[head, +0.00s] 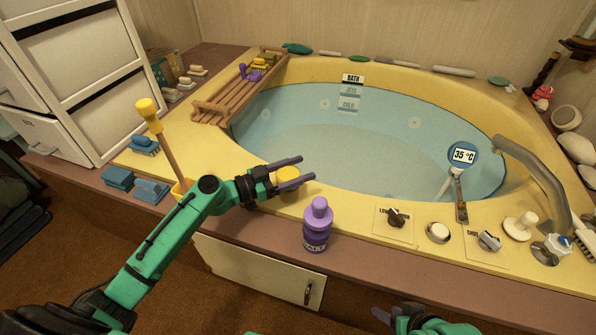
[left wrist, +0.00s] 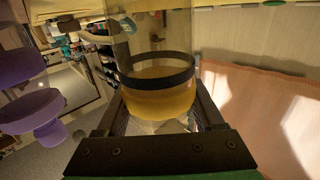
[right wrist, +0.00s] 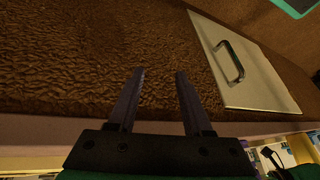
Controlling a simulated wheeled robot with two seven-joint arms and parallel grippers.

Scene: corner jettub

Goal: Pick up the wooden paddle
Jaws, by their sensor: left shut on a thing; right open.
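A wooden rod with a yellow knob (head: 148,110), which may be the paddle, stands tilted at the tub's left rim. Its lower end meets a yellow holder (head: 183,190), partly hidden by my left arm. My left gripper (head: 292,172) is shut on a yellow jar (head: 288,173) at the tub's front rim, apart from the rod. In the left wrist view the jar (left wrist: 160,98) is amber with a dark band and sits between the fingers. My right gripper (right wrist: 153,72) is open and empty, low in front of the tub, above brown carpet.
A purple bottle (head: 317,225) stands close to the right of my left gripper. Blue sponges (head: 135,185) lie on the left ledge. A wooden rack (head: 225,100) sits on the rim. Knobs (head: 438,232) and a faucet (head: 530,175) are at right. A cabinet door (head: 255,270) is below.

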